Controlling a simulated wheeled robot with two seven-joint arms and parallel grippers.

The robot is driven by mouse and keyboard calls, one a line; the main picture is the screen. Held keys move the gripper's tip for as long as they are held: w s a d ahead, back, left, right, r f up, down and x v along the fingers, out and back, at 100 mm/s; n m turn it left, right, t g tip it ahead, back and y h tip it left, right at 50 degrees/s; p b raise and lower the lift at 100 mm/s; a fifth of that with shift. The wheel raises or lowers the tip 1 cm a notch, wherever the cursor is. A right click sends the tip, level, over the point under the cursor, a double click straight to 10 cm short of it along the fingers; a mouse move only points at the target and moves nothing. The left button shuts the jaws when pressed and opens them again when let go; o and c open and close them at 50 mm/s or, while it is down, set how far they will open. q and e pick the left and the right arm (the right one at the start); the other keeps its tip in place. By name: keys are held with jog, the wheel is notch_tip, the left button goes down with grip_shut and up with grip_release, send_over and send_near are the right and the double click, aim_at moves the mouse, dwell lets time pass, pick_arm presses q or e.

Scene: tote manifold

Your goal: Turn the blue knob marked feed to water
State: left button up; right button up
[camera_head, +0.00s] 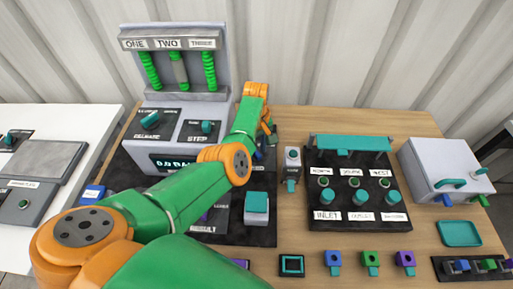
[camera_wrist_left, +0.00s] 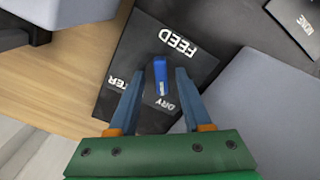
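The blue knob (camera_wrist_left: 160,72) sits on a black plate (camera_wrist_left: 125,55) marked FEED in the left wrist view. The plate also carries the label DRY and a label of which only "TER" shows. The knob's pale-marked end is by DRY. My left gripper (camera_wrist_left: 158,78) is open, with one finger on each side of the knob and a visible gap to both. In the head view my left gripper (camera_head: 267,132) is at the right side of the grey machine, largely covered by my arm. My right gripper is not in view.
The grey machine (camera_head: 180,68) with green coils stands behind my left arm. To the right are a black panel with teal knobs (camera_head: 358,215), a grey box (camera_head: 437,168) and a teal tray (camera_head: 460,233). Small coloured blocks lie along the front. Bare wood shows between them.

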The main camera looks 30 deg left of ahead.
pick_arm(q)
jog(key=shift+s+r, duration=0.1)
grip_shut()
jog(key=shift+r+m+p, duration=0.1)
jog(key=shift+m+p, duration=0.6)
jog(key=shift+m, duration=0.4)
jog(key=m+p, duration=0.1)
jog(key=m, duration=0.2)
jog(key=shift+m, duration=0.3)
jog(key=m+p, duration=0.1)
jog(key=m, duration=0.2)
jog(key=shift+m, duration=2.5)
